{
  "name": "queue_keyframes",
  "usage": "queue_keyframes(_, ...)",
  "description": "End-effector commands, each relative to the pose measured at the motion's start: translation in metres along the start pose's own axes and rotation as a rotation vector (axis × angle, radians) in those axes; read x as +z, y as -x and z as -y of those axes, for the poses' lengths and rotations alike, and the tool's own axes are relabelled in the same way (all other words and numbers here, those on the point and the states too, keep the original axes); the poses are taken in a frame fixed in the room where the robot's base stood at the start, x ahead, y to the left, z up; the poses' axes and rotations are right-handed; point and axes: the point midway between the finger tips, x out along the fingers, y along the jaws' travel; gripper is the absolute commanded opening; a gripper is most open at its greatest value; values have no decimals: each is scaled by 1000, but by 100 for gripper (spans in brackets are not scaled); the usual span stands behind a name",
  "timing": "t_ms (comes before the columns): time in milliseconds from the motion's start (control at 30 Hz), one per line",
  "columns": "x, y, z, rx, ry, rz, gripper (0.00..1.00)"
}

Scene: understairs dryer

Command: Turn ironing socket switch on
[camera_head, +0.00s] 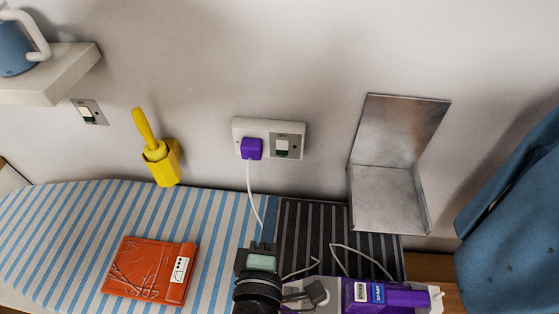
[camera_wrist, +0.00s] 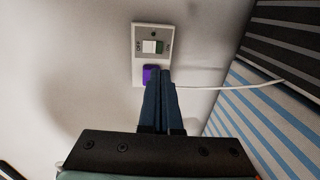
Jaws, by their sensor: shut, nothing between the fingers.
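The ironing socket (camera_head: 268,125) is a white double-width plate on the wall, with a purple plug (camera_head: 251,149) in its left part. Its switch (camera_head: 282,146), on a grey panel at right, has a white rocker with dark green at its lower edge. In the wrist view the switch (camera_wrist: 153,46) shows white at left and green at right, between small labels. My gripper (camera_wrist: 161,76) is shut and empty, pointing at the wall. Its fingertips overlap the purple plug (camera_wrist: 151,73) in that view, below the switch; I cannot tell whether they touch. In the head view my wrist (camera_head: 258,275) is below the socket.
A white cable (camera_head: 250,190) hangs from the plug. A striped ironing board (camera_head: 60,230) bears an orange box (camera_head: 150,270). A metal holder (camera_head: 390,160), yellow brush holder (camera_head: 162,165) and another switch (camera_head: 89,112) are along the wall.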

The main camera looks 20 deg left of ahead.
Motion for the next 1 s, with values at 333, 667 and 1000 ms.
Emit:
queue_keyframes(333,0,-61,-3,3,-2,1,0)
queue_keyframes(667,0,-108,-2,2,-1,0,0)
queue_keyframes(1000,0,-119,-1,1,-1,0,0)
